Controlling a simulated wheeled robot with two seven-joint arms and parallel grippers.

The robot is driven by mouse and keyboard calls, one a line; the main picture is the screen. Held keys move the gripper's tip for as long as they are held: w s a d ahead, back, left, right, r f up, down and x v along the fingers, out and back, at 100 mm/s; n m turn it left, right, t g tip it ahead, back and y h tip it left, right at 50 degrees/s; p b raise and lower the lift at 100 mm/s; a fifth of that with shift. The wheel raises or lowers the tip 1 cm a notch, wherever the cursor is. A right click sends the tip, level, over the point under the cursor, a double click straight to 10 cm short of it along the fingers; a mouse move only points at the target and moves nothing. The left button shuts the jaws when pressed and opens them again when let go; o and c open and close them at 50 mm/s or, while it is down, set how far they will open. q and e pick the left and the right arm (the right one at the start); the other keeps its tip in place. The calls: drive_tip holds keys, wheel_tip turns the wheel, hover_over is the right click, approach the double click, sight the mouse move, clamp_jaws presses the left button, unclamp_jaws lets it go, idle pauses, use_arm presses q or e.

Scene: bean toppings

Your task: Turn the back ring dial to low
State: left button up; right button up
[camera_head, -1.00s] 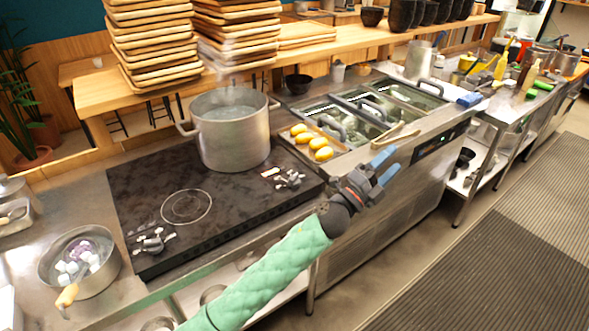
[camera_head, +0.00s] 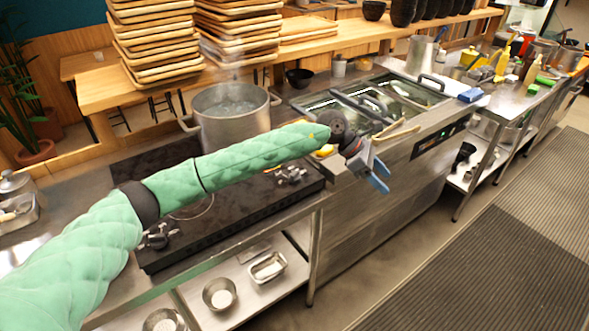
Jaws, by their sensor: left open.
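The black cooktop (camera_head: 240,218) stands on the steel counter, partly hidden by my left arm. A large steel pot (camera_head: 232,110) with liquid stands on its back ring. Dark dials (camera_head: 291,173) show at the cooktop's right front corner, and another set of dials (camera_head: 158,236) shows at its left front corner. Their settings are too small to read. My left gripper (camera_head: 381,178), with blue fingertips, is open and empty. It is right of the right-hand dials, in front of the counter edge, apart from them and pointing down to the right. My right gripper is not in view.
A topping station (camera_head: 435,150) with lidded bins is right of the cooktop. A lower shelf (camera_head: 236,300) holds steel containers. Stacked wooden trays (camera_head: 155,45) stand on the back ledge. The floor (camera_head: 400,270) at the right front is clear.

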use_arm(q)
drive_tip(key=w+a+f+m+t+y, duration=0.25)
drive_tip(key=w+a+y, duration=0.45)
drive_tip(key=a, duration=0.6)
wheel_tip(320, 180, up, 2)
drive_tip(key=r+y, duration=0.1)
drive_tip(key=y, duration=0.1)
hover_over(295, 172)
drive_tip(key=shift+f+m+t+b, duration=0.25)
drive_tip(key=shift+m+t+b, duration=0.1)
drive_tip(key=shift+m+b, duration=0.1)
drive_tip(key=shift+a+f, duration=0.1)
drive_tip(key=shift+f, duration=0.2)
drive_tip(key=shift+f+p, duration=1.65)
drive_tip(key=shift+f, duration=1.95)
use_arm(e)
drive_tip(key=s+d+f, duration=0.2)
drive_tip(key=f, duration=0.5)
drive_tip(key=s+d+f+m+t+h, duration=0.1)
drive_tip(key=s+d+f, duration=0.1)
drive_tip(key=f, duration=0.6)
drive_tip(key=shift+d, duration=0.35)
use_arm(q)
drive_tip(key=c, duration=1)
